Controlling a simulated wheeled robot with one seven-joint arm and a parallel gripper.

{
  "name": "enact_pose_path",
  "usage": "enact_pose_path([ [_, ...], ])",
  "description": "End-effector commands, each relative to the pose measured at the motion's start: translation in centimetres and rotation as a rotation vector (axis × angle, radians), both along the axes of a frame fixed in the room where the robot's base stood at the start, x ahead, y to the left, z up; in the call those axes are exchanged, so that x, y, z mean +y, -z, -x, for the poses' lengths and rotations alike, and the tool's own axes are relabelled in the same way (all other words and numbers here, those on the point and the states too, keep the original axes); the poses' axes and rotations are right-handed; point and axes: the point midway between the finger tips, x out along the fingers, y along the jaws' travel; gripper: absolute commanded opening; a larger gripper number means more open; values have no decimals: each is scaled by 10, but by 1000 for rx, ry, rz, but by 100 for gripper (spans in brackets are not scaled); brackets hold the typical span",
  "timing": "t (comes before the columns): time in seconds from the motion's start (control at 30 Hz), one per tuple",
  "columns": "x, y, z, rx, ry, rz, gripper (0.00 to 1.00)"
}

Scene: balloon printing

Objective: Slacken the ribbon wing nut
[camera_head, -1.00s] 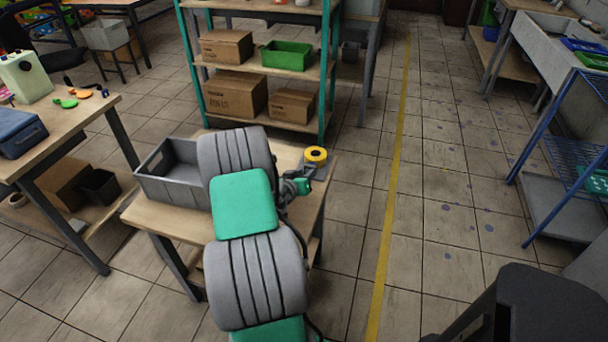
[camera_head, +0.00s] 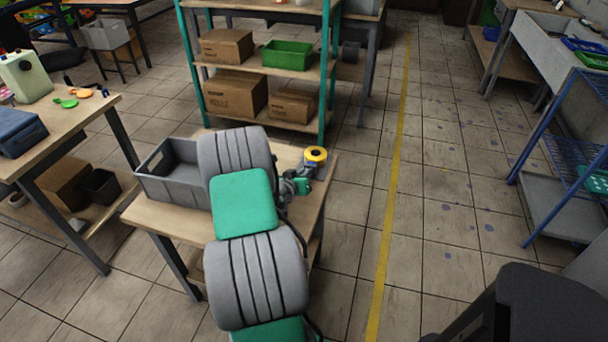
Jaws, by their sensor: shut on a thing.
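A small ribbon holder with a yellow ring and a dark centre (camera_head: 315,154) stands at the right edge of the wooden table (camera_head: 180,222). My gripper (camera_head: 308,176) is just in front of it, beyond my arm's large grey and green links. It is shut on a small part at the holder, which I take to be the ribbon wing nut. The wing nut itself is too small and too covered by my gripper to make out, and the fingertips are not clear.
A grey open crate (camera_head: 172,188) stands on the table left of my arm. A shelf unit with cardboard boxes (camera_head: 235,94) and a green bin (camera_head: 287,54) is behind. Another table (camera_head: 90,112) is at left. The tiled floor to the right is clear up to a blue rack (camera_head: 540,190).

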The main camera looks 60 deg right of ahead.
Motion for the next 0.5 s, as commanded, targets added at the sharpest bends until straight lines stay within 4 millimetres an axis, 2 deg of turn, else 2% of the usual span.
enact_pose_path([
  [0.27,0,2,-1,33,-1,5,0],
  [0.5,0,6,-4,153,-1,26,0],
])
